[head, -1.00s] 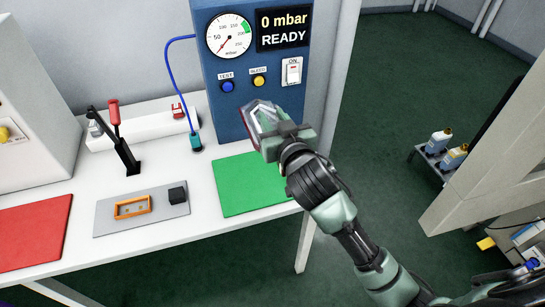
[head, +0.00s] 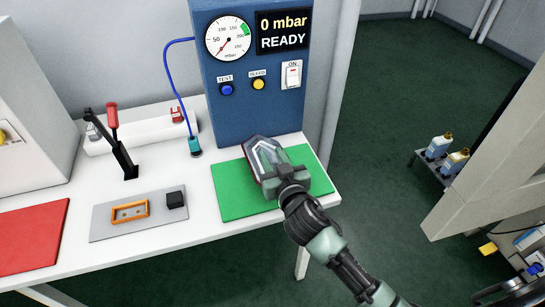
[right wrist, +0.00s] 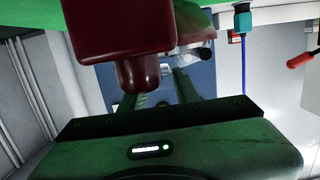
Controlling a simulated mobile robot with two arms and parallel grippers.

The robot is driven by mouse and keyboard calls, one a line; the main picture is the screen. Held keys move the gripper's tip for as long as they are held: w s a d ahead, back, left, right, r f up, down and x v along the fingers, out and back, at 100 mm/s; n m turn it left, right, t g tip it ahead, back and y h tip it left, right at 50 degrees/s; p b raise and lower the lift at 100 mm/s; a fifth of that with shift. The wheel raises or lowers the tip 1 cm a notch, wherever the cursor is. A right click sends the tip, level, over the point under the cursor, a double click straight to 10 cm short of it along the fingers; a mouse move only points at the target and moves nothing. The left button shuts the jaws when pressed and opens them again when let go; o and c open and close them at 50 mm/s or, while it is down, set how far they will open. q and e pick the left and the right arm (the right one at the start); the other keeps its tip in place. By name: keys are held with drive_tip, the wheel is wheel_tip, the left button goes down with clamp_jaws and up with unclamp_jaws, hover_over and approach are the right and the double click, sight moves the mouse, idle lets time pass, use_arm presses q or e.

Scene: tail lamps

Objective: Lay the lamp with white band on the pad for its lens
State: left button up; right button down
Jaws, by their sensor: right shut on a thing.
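My right gripper (head: 279,177) is shut on the lamp's near end. I cannot tell whether the lamp touches the pad. In the right wrist view the lamp's dark red body (right wrist: 120,35) fills the upper middle, close to the green pad (right wrist: 35,17). The red pad (head: 30,235) lies bare at the table's left. My left gripper is not in view.
A blue test panel (head: 240,115) reading 0 mbar READY stands behind the green pad. A grey plate (head: 108,228) with an orange frame (head: 130,211) and a black block (head: 174,200) lies to its left. A red-handled lever clamp (head: 122,155) stands behind that plate.

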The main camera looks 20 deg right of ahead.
drive_tip(key=c, duration=1.5)
unclamp_jaws()
drive_tip(key=shift+f, duration=0.2)
drive_tip(key=o, duration=0.5)
drive_tip(key=shift+r, duration=0.1)
drive_tip(key=shift+c, duration=0.2)
drive_tip(key=shift+r, duration=0.15)
drive_tip(key=s, duration=0.4)
drive_tip(key=s+r+b, duration=0.1)
drive_tip(key=s, duration=0.7)
drive_tip(key=shift+d+r, duration=0.2)
drive_tip(key=shift+r, duration=0.2)
